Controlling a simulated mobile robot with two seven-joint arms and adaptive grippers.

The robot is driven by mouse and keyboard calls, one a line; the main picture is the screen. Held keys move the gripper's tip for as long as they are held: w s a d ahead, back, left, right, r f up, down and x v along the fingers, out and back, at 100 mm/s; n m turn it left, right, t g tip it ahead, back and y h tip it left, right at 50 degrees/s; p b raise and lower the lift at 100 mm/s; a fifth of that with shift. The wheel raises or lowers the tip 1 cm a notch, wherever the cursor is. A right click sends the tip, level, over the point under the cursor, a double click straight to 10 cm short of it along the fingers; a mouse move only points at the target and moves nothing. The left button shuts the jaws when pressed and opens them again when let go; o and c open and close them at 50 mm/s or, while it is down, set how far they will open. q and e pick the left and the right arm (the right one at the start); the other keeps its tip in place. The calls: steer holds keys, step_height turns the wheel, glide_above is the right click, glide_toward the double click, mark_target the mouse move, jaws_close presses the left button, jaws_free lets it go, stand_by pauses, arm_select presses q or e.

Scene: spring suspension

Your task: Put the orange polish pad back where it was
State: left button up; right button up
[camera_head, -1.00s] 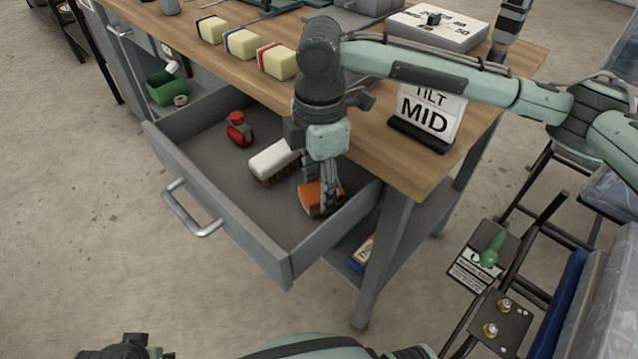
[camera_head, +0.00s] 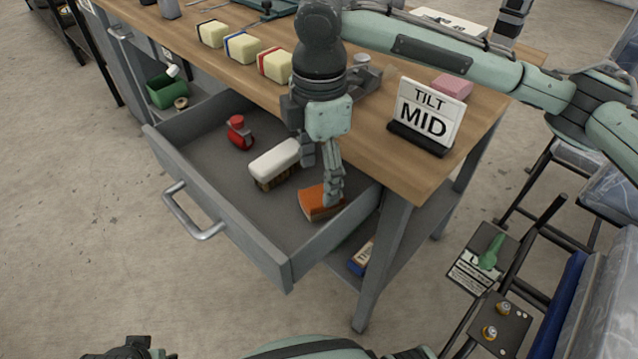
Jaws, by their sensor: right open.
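The orange polish pad (camera_head: 318,204) lies in the open grey drawer (camera_head: 213,208), near the drawer's right front corner. My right gripper (camera_head: 322,180) is open and points down just above and behind the pad. One finger overlaps the pad's right part in the picture; I cannot tell whether it touches. A white-backed brush (camera_head: 274,163) and a small red object (camera_head: 238,132) lie in the drawer, left of the pad. My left gripper (camera_head: 125,350) shows only as a dark part at the bottom edge, and its fingers cannot be made out.
The wooden workbench (camera_head: 375,168) stands over the drawer and carries several yellowish blocks with coloured bands, a "TILT MID" sign (camera_head: 424,117) and a pink block (camera_head: 452,86). A green bin (camera_head: 170,88) stands on a shelf at left.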

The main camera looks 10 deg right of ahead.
mark_target(319, 195)
arm_select(q)
step_height(319, 195, down, 3)
steer(key=shift+r+p, duration=0.1)
steer(key=shift+p, duration=0.2)
arm_select(e)
step_height(319, 195, up, 8)
arm_select(q)
steer(key=shift+s, duration=0.15)
stand_by(0.9)
